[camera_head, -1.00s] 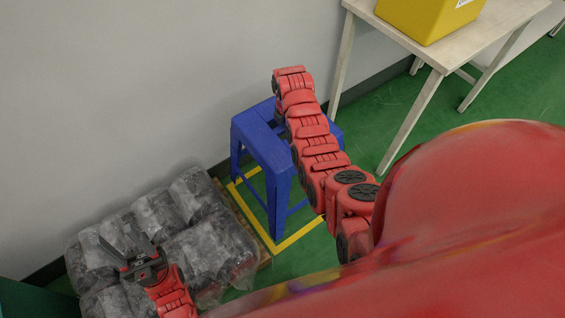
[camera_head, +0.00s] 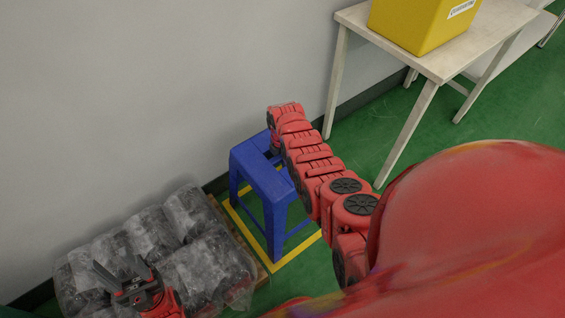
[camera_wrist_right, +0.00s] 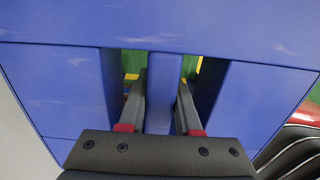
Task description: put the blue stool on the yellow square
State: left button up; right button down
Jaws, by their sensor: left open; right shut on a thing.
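The blue stool (camera_head: 252,168) stands upright by the wall, over the yellow square (camera_head: 290,256) outlined on the green floor. Its visible legs appear inside the outline; I cannot tell whether every foot touches the floor. My right arm reaches across the stool's right side and hides part of it. In the right wrist view, my right gripper (camera_wrist_right: 160,112) is shut on a blue bar of the stool, with one finger on each side. My left gripper (camera_head: 136,290) is open and empty above the wrapped bundles at lower left.
Plastic-wrapped grey bundles (camera_head: 205,268) on a pallet lie just left of the yellow square. A wooden table (camera_head: 440,66) with a yellow box (camera_head: 415,25) stands at upper right. The grey wall (camera_head: 120,90) is close behind the stool. Green floor is clear right of the stool.

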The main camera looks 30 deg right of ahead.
jog(key=shift+w+f, duration=0.1)
jog(key=shift+f, duration=0.1)
jog(key=c, duration=0.6)
grip_release()
